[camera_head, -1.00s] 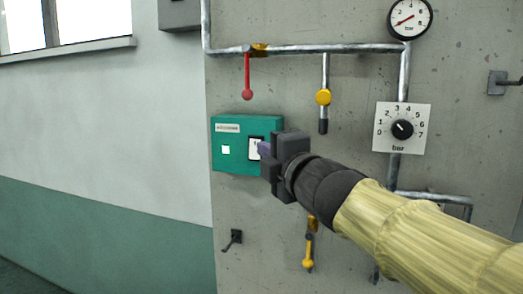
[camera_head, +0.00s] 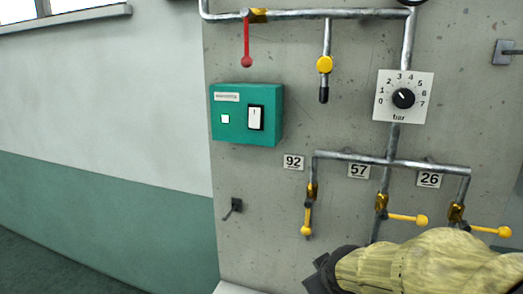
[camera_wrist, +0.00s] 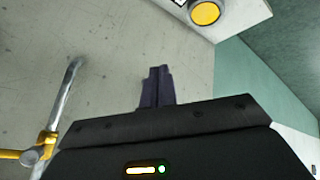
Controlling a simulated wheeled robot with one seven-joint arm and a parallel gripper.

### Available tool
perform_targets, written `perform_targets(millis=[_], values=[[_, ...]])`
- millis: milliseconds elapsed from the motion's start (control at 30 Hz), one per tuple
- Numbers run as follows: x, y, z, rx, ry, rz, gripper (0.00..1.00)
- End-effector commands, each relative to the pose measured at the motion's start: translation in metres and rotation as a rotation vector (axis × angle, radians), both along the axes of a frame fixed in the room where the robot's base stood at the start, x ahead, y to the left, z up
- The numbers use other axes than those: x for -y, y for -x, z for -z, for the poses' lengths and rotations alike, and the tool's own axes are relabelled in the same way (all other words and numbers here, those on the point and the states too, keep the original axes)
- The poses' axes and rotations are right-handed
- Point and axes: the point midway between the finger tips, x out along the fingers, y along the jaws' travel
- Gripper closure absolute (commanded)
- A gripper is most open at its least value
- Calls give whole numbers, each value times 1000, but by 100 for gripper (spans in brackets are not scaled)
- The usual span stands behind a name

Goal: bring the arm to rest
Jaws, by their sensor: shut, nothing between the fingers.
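My arm, in a yellow sleeve, reaches in from the lower right of the head view. The dark end of my gripper (camera_head: 318,278) shows at the bottom edge there, below the leftmost yellow lever, and its fingertips are hidden. In the wrist view my gripper's two fingers (camera_wrist: 156,87) are together with nothing between them. They stand in front of the bare grey concrete wall (camera_wrist: 115,60).
A green switch box (camera_head: 240,130) with a white rocker hangs on the wall. Yellow-handled valves (camera_head: 307,220) sit under number plates, with a pressure dial (camera_head: 403,98) above. A yellow round part (camera_wrist: 205,13) on a pale housing shows in the wrist view.

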Motion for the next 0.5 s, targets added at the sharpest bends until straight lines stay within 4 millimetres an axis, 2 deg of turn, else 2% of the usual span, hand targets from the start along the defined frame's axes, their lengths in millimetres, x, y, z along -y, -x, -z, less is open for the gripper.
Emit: perform_targets(millis=[33,100,200,333,500], values=[[6,21,26,-95,-49,89,100],[11,49,54,-213,-115,213,100],[13,83,80,-342,-182,357,100],[13,104,94,-420,-222,447,100],[13,105,95,-425,-225,454,100]])
